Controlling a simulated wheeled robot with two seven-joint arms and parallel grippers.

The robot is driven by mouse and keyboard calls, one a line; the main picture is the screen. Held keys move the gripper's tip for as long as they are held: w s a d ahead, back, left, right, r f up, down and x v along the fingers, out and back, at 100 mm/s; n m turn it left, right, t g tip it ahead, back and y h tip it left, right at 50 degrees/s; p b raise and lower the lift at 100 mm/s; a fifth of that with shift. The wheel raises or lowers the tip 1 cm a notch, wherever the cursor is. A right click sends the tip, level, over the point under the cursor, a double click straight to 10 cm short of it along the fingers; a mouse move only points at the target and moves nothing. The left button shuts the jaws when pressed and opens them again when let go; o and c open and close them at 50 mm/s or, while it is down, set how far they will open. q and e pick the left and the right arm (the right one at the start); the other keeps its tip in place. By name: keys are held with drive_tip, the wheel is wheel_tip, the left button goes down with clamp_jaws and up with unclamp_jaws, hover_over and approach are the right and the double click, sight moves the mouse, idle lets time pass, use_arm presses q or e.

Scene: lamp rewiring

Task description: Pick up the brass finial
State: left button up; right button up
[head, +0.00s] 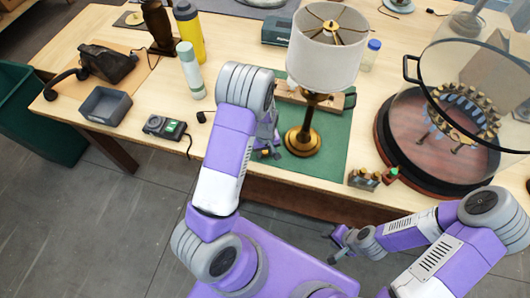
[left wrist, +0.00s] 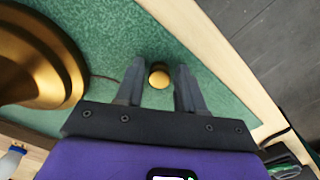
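The brass finial shows in the left wrist view as a small round gold knob (left wrist: 159,77) on the green mat (left wrist: 205,55). My left gripper (left wrist: 160,73) is open over the mat, one finger on each side of the knob, with gaps between. In the head view my left gripper (head: 268,150) is low beside the lamp's brass base (head: 302,142), partly hidden by my arm. The lamp stands upright with a white shade (head: 327,50). My right gripper (head: 338,245) hangs in front of the table, too small to tell its opening.
The lamp base (left wrist: 35,55) is close left of my left gripper in the wrist view, with a thin dark cord between. A meter (head: 166,128), grey tray (head: 105,105) and bottles (head: 190,70) stand to the left. A round glass-lidded stand (head: 435,155) is at right.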

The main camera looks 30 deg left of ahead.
use_arm(q)
clamp_jaws()
